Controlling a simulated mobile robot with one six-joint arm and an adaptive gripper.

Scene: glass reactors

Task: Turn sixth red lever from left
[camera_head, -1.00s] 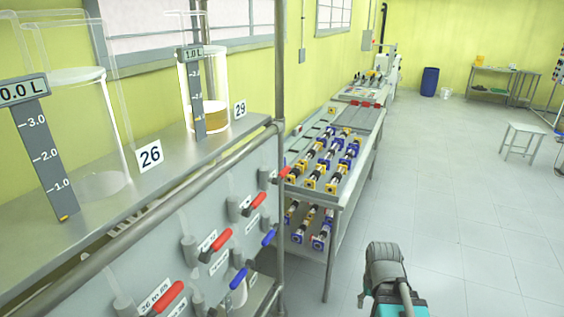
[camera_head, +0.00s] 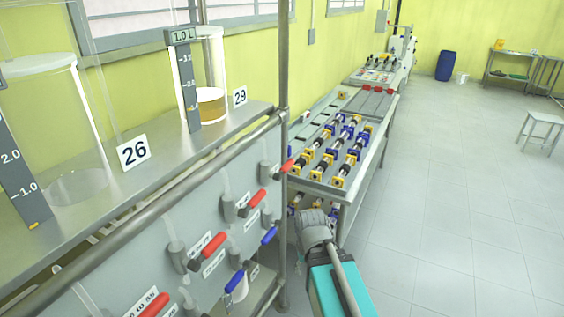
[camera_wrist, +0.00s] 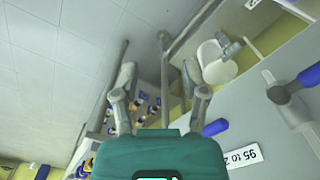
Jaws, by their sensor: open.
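Several red levers stick out from the grey panel in the head view: one at the bottom edge (camera_head: 155,305), one above it (camera_head: 208,247), one further along (camera_head: 257,200) and one by the metal post (camera_head: 287,166). I cannot tell which is the sixth from the left, as part of the row is out of frame. My gripper (camera_wrist: 160,72) is open and empty in the wrist view, its two fingers apart. No red lever is seen in the wrist view. In the head view my arm is right of the panel, apart from the levers.
Blue levers (camera_head: 235,282) sit below the red ones; one (camera_wrist: 305,78) shows right of my gripper in the wrist view. A metal post (camera_head: 283,100) stands at the panel's end. A bench with valves (camera_head: 352,195) is behind.

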